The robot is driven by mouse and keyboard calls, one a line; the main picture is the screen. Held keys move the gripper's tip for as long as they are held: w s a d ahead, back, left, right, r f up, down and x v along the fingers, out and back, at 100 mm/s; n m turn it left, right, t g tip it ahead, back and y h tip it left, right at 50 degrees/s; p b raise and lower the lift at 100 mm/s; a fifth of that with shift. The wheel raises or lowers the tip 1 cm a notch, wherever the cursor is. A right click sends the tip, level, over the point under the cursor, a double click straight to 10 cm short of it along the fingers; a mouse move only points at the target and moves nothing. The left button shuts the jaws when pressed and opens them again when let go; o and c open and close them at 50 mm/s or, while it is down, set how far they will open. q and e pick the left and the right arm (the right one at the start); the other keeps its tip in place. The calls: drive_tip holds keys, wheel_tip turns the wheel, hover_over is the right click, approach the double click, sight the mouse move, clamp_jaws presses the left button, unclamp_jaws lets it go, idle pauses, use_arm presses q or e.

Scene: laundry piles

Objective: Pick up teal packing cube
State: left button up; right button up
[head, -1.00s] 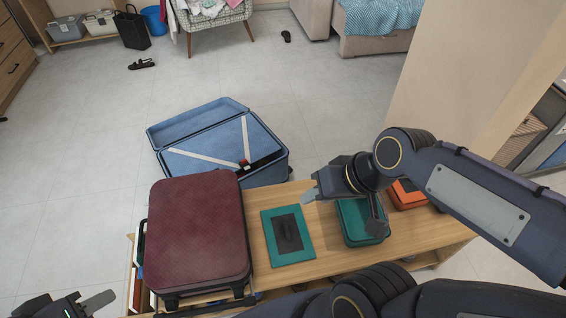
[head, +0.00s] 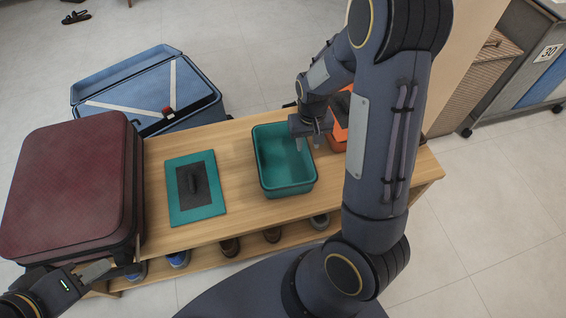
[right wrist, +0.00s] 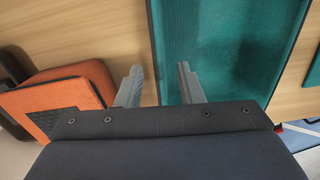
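The teal packing cube (head: 285,175) is an open, empty-looking box on the wooden bench. A flat teal panel (head: 205,204) with a dark patch and handle lies left of it. My right gripper (head: 309,143) is open and points down at the cube's right wall. In the right wrist view, the gripper's fingers (right wrist: 160,88) are apart, with the cube's edge (right wrist: 155,50) between them; one finger is over the inside. Contact cannot be told. My left gripper (head: 108,270) is low at the left, by the burgundy suitcase's near corner; its finger gap is unclear.
An orange packing cube (head: 337,140) stands close right of the teal cube, partly behind my right arm. The burgundy suitcase (head: 70,185) fills the bench's left end. An open blue suitcase (head: 150,90) lies behind the bench (head: 235,225). Shoes sit on the shelf below.

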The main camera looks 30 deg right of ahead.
sight(307, 148)
wheel_tip(307, 148, down, 5)
drive_tip(key=shift+a+r+b, duration=0.1)
drive_tip(key=shift+b, duration=0.95)
drive_tip(key=shift+c, duration=0.3)
clamp_jaws()
